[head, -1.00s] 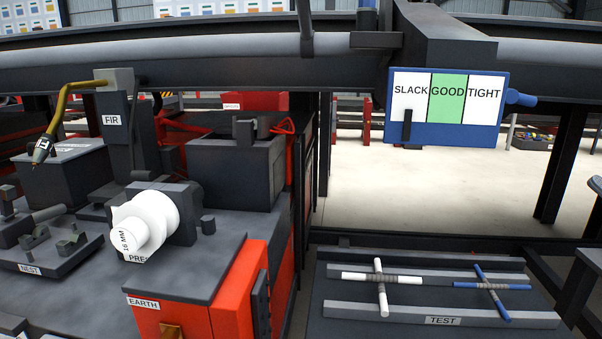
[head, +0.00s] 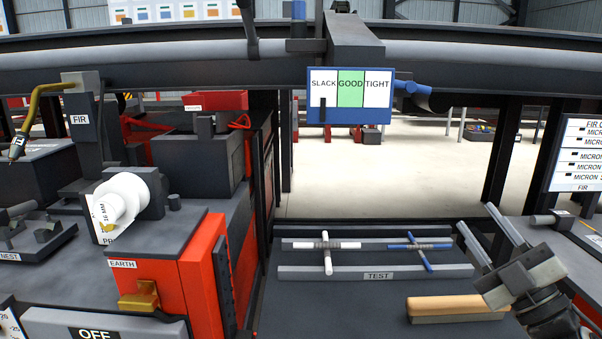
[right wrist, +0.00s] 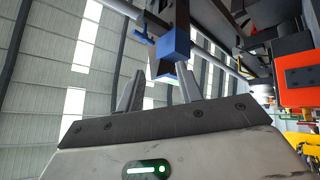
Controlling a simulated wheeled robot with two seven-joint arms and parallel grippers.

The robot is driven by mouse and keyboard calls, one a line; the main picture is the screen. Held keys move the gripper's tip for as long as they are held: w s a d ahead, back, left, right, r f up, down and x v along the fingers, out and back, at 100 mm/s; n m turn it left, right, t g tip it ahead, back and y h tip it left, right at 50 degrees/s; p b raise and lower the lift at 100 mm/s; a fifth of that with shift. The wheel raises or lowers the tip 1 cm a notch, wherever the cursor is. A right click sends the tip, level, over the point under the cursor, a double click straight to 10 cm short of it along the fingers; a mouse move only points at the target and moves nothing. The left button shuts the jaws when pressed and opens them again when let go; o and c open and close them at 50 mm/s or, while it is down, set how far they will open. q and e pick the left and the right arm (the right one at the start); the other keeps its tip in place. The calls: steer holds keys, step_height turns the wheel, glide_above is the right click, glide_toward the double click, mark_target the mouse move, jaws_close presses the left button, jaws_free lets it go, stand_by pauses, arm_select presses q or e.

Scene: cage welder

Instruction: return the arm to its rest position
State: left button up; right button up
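My right gripper (head: 479,218) is at the lower right of the head view, above the right end of the test bench. Its two fingers are apart with nothing between them. The right wrist view also shows the two separated fingers (right wrist: 159,88), pointing up toward the roof, with a blue box (right wrist: 175,44) beyond them. My left gripper is in neither current view.
The test bench (head: 375,272) holds a white crossed-rod piece (head: 327,246), a blue one (head: 424,246) and a wooden-topped bar (head: 457,305). A SLACK/GOOD/TIGHT gauge (head: 350,95) hangs above. A red-sided machine (head: 203,272) stands left; a sign board (head: 580,155) stands right.

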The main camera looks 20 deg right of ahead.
steer(key=a+f+m+g+h, duration=0.25)
steer(key=a+f+m, duration=0.25)
steer(key=f, duration=0.5)
steer(key=a+f+m+g+h, duration=0.2)
steer(key=a+f+m+g, duration=0.25)
steer(key=f, duration=0.55)
steer(key=s+a+f+m+g+y, duration=0.1)
steer(key=s+a+f+g+y, duration=0.1)
steer(key=s+a+f, duration=0.3)
steer(key=s+a+f+m+g+y, duration=0.1)
steer(key=s+a+f+g, duration=0.3)
steer(key=a+f, duration=0.4)
steer(key=s+a+y, duration=0.1)
steer(key=a, duration=0.2)
steer(key=shift+a, duration=0.35)
steer(key=shift+w, duration=0.1)
